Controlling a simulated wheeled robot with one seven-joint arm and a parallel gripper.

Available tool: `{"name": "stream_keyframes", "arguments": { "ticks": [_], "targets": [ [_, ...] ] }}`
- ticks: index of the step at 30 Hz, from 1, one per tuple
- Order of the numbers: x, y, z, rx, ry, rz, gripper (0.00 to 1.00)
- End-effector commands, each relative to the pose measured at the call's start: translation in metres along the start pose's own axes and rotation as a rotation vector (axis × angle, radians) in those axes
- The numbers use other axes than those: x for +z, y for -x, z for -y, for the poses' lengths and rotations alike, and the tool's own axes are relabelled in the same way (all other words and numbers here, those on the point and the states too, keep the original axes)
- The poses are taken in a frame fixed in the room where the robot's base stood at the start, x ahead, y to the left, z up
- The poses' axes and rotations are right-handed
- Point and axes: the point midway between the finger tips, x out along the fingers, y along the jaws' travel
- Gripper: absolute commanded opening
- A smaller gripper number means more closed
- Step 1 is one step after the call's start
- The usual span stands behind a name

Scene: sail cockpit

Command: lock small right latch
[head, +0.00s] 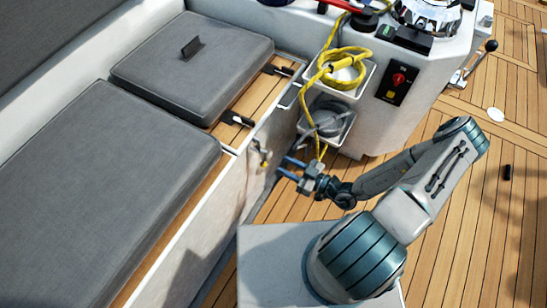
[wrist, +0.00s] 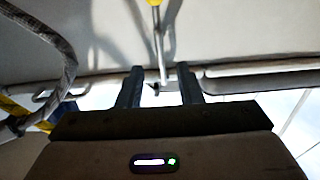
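Two black latches sit on the wooden edge beside the small grey hatch cushion (head: 190,65): a nearer one (head: 238,119) and a farther one (head: 278,70). A small yellow-tipped metal fitting (head: 263,155) is on the white bench side below them. I cannot tell for sure which of these is the small right latch. My gripper (head: 284,168) is open near the bench side, just right of the yellow-tipped fitting. In the wrist view, my gripper's fingers (wrist: 159,86) are apart. A thin metal rod with a yellow end (wrist: 156,4) shows ahead, its lower end appearing between the fingers; contact is unclear.
A white holder with coiled yellow rope (head: 345,65) and another with grey rope (head: 330,120) are mounted beside the bench. A panel with a red switch (head: 398,80) is to the right. The wooden deck (head: 440,250) is mostly open.

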Motion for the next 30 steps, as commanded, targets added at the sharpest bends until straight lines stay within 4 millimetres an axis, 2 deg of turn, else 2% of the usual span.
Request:
{"name": "stream_keyframes", "arguments": {
  "ticks": [3,7,25,30],
  "targets": [
    [0.000,0.016,-0.001,0.002,0.000,0.001,0.33],
    [0.000,0.025,0.000,0.000,0.000,0.001,0.33],
    [0.000,0.027,0.000,-0.001,0.001,0.000,0.33],
    [-0.017,0.029,-0.001,-0.059,0.119,0.016,0.33]
  ]
}}
